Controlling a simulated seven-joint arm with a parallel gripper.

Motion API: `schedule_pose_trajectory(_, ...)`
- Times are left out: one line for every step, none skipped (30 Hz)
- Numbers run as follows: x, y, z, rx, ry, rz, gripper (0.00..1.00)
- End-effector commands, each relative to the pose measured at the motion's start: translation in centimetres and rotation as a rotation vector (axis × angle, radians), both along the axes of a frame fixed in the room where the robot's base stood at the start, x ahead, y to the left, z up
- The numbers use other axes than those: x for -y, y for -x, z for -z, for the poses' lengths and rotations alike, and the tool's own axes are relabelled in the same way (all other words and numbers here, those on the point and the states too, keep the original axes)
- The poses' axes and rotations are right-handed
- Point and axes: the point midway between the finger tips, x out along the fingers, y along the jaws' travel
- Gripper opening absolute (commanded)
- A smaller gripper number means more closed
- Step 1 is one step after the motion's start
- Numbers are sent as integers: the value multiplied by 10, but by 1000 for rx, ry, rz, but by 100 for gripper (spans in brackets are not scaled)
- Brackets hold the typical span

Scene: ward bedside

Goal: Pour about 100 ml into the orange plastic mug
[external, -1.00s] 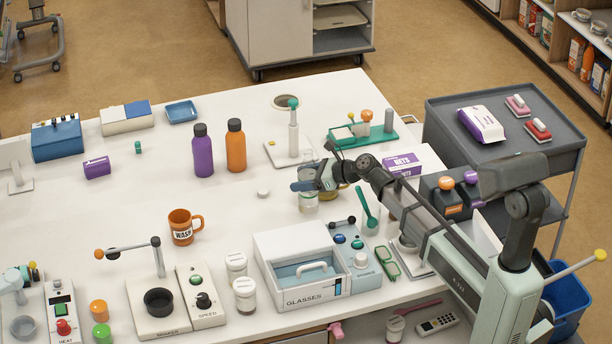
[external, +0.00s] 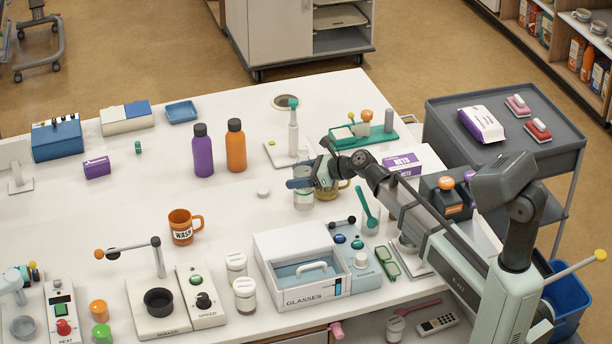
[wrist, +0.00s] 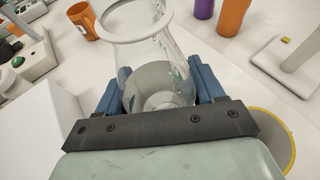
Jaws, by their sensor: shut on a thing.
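The orange plastic mug (external: 181,227), labelled "WASH", stands upright on the white table left of my gripper, its handle to the right. It also shows at the upper left in the wrist view (wrist: 83,19). My gripper (external: 302,184) is shut on a clear glass vessel (external: 303,199) with a flared rim. In the wrist view the vessel (wrist: 150,55) sits between the blue jaw pads, looking roughly upright; how much liquid it holds is hard to tell. I cannot tell whether its base touches the table.
The glasses box (external: 290,262) is in front. Purple (external: 203,152) and orange (external: 236,147) bottles stand farther back. A small white disc (external: 263,193) lies left of the vessel; the table between it and the mug is clear.

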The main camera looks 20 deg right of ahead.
Motion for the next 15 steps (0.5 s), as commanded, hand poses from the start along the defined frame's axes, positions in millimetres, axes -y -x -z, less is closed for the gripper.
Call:
schedule_pose_trajectory(-7,-10,-4,1,-1,-15,27)
schedule_pose_trajectory(-11,-13,-7,0,-1,-25,27)
schedule_pose_trajectory(-17,-19,-10,1,-1,-39,27)
schedule_pose_trajectory(-22,-23,-13,0,-1,-52,27)
schedule_pose_trajectory(-26,-27,-16,1,-2,-64,27)
schedule_pose_trajectory(-33,-32,-21,2,-2,-80,27)
schedule_pose_trajectory(-37,-36,-24,1,-1,-93,27)
schedule_pose_trajectory(-42,-40,-27,1,-1,-106,27)
schedule_pose_trajectory(-49,-46,-31,2,-1,-124,27)
schedule_pose_trajectory(-53,-49,-34,1,-2,-137,27)
schedule_pose_trajectory(-59,-54,-37,0,-2,-152,27)
schedule_pose_trajectory(-66,-59,-40,-1,-1,-175,27)
schedule_pose_trajectory(-72,-63,-43,0,-2,-192,27)
schedule_pose_trajectory(-78,-67,-45,0,0,-210,27)
schedule_pose_trajectory(-86,-72,-49,0,-2,-233,27)
